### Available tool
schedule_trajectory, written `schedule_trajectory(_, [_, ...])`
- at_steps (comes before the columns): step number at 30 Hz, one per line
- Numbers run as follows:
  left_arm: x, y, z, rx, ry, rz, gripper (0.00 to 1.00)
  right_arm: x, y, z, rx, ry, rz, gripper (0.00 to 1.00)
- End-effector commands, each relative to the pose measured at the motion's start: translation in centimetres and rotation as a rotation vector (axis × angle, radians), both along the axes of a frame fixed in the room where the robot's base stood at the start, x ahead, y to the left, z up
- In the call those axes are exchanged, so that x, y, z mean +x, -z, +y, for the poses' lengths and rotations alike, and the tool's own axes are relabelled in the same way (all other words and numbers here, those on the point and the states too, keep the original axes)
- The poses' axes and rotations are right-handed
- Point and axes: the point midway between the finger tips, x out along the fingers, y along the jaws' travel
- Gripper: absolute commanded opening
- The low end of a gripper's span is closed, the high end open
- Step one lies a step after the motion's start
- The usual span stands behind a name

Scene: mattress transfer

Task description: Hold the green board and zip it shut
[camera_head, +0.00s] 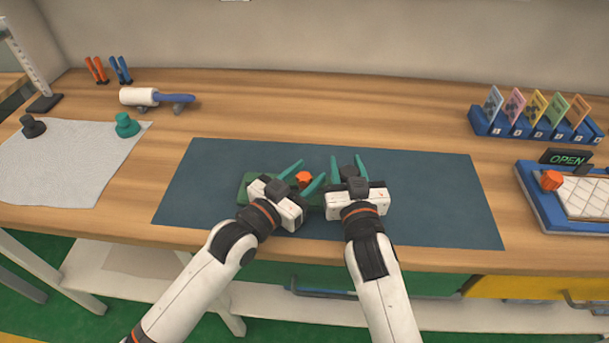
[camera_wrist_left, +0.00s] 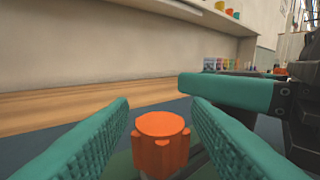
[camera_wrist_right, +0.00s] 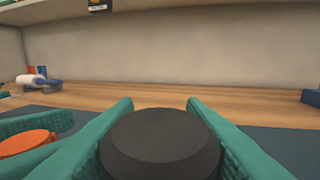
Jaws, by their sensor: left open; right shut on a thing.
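The green board (camera_head: 246,188) lies on the dark blue mat, mostly hidden by my grippers. An orange knob (camera_head: 304,177) stands on it. In the left wrist view the orange knob (camera_wrist_left: 161,143) sits between the fingers of my left gripper (camera_head: 306,174), which is open with gaps at both sides. My right gripper (camera_head: 348,170) is shut on a black round-topped knob (camera_wrist_right: 160,143), which fills the space between its fingers in the right wrist view. The black knob is just right of the orange knob. The zip itself cannot be made out.
The dark blue mat (camera_head: 430,190) is clear on the right. A grey cloth (camera_head: 65,165) with two knobs lies left. A white roller (camera_head: 139,97) stands at the back left. A card rack (camera_head: 530,132) and a blue tray with an OPEN sign (camera_head: 566,158) stand right.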

Motion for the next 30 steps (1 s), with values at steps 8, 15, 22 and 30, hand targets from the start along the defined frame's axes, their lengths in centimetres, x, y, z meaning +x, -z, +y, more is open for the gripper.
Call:
schedule_trajectory(8, [0.0, 0.0, 0.0, 0.000, 0.000, 0.000, 0.38, 0.0, -0.1, 0.0, 0.003, -0.001, -0.003, 0.00])
schedule_trajectory(15, [0.0, 0.0, 0.0, 0.000, 0.000, 0.000, 0.00, 0.0, -0.2, 0.0, 0.003, -0.001, -0.003, 0.00])
schedule_trajectory(22, [0.0, 0.1, 0.4, 0.001, -0.001, 0.000, 0.00, 0.0, -0.1, 0.0, 0.003, 0.000, -0.003, 0.00])
schedule_trajectory(30, [0.0, 0.2, 6.1, 0.012, -0.002, 0.000, 0.00, 0.0, -0.2, 0.0, 0.003, 0.000, -0.003, 0.00])
